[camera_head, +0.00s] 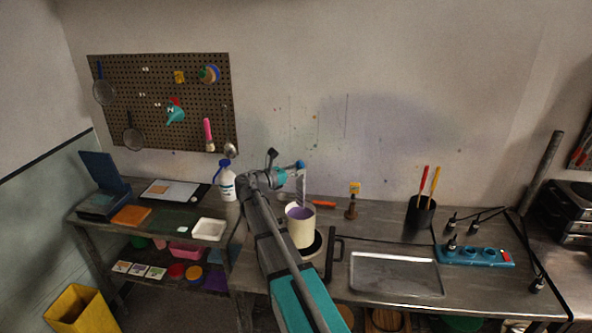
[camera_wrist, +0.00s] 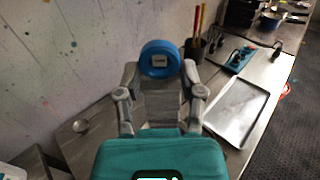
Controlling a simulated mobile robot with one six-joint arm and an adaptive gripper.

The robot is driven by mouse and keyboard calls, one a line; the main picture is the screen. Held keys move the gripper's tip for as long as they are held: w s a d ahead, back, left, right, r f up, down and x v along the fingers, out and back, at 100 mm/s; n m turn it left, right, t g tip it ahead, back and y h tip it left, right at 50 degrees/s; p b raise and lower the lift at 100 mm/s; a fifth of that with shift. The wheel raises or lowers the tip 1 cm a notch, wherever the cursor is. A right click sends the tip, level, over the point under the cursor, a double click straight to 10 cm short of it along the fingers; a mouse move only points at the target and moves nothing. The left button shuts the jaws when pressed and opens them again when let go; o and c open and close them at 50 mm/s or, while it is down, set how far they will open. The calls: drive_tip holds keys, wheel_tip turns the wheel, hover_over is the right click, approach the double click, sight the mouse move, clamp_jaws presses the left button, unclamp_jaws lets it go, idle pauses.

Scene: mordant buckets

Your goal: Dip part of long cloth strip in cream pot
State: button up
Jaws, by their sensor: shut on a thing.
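In the wrist view this piece is a blue ring (camera_wrist: 160,49) between the fingertips (camera_wrist: 160,76). A pale, narrow cloth strip (camera_head: 304,188) hangs below the gripper towards the pot's mouth. Its lower end meets the pot's opening in the picture; I cannot tell whether it touches the liquid. The pot does not show in the wrist view.
A spray bottle (camera_head: 227,184) stands left of the arm. An orange bar (camera_head: 322,204) and a small stamp-like tool (camera_head: 351,207) are right of the pot. Further right are a metal tray (camera_head: 395,273), a black cup of tools (camera_head: 420,213) and a blue power strip (camera_head: 474,256).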

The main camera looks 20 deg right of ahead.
sight(300, 186)
drive_tip(key=shift+f+b, duration=3.55)
drive_tip(key=shift+f, duration=0.25)
drive_tip(key=shift+w+d, duration=0.1)
drive_tip(key=shift+d, duration=0.3)
drive_tip(key=shift+a, duration=0.25)
drive_tip(key=shift+a, duration=0.6)
drive_tip(key=shift+s, duration=0.2)
drive_tip(key=shift+d, duration=0.2)
drive_tip(key=shift+w+d, duration=0.2)
drive_tip(key=shift+d, duration=0.45)
